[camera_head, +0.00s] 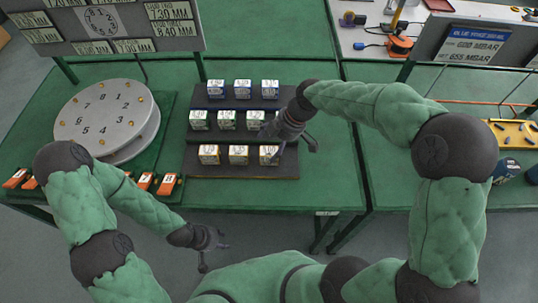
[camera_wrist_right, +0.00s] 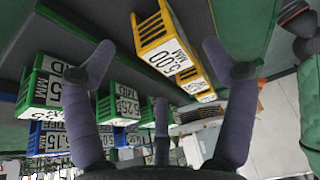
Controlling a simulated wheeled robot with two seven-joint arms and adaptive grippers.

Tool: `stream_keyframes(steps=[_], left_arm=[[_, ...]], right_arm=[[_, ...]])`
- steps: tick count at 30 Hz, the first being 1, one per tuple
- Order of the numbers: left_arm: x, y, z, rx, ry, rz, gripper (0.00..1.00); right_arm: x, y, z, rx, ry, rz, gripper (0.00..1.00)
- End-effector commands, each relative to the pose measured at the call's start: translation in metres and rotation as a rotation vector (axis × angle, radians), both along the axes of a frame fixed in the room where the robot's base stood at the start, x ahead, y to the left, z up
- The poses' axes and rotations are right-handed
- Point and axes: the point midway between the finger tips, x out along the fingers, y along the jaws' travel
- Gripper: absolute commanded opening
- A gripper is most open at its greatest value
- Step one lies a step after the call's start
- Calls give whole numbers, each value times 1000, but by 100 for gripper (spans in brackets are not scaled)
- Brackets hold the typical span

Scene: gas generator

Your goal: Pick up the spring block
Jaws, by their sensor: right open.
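The spring blocks are small labelled boxes in three rows on a black stepped rack (camera_head: 283,172): blue at the back (camera_head: 242,88), green in the middle (camera_head: 227,120), yellow in front (camera_head: 238,155). My right gripper (camera_head: 291,143) is open above the rack's right side, by the front-right yellow block (camera_head: 268,157). In the right wrist view a yellow block marked 5.00 MM (camera_wrist_right: 158,30) shows beyond and between the spread fingertips (camera_wrist_right: 157,60); I see no contact. Green blocks (camera_wrist_right: 40,92) are at left there. My left gripper (camera_head: 208,253) hangs empty and open before the table.
A round grey numbered dial (camera_head: 108,117) stands left of the rack, with orange-tagged pieces (camera_head: 145,181) in front. Sign boards stand at back left (camera_head: 100,24) and back right (camera_head: 470,48). A yellow tray (camera_head: 512,134) is at far right. Green tabletop is clear beside the rack.

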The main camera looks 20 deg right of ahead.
Motion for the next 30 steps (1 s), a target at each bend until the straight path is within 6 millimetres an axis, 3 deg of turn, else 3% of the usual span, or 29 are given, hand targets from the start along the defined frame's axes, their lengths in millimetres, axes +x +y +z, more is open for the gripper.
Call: stream_keyframes(steps=[7,16,24,30], left_arm=[[0,0,-20,0,0,0,40],[0,0,-20,0,0,0,40],[0,0,-20,0,0,0,40],[0,0,-20,0,0,0,40]], right_arm=[[2,12,-36,0,2,0,84],[3,15,-40,-1,2,-1,84],[3,15,-40,-1,2,-1,10],[4,15,-39,0,0,-1,10]])
